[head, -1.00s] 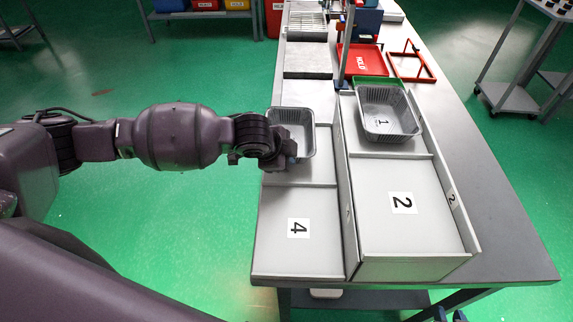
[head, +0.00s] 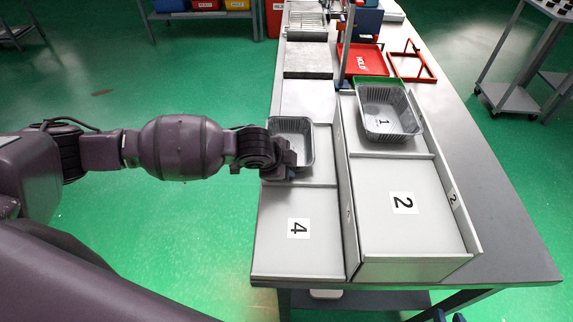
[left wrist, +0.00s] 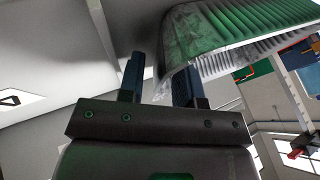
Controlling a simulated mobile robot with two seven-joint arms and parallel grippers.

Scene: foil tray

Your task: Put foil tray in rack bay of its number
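A grey foil tray (head: 293,126) is over the left column of the rack, behind the bay marked 4 (head: 272,245). No number on it can be read. My left gripper (head: 284,166) is at its near left corner. Whether the tray touches the surface below cannot be told.
A second foil tray (head: 390,98) with a 1 inside sits in the right column, behind the bay marked 2 (head: 375,230). A raised divider (head: 347,190) separates the columns. Both near bays are empty. A red HOLD tray (head: 363,60) and red frame (head: 424,72) lie farther back.

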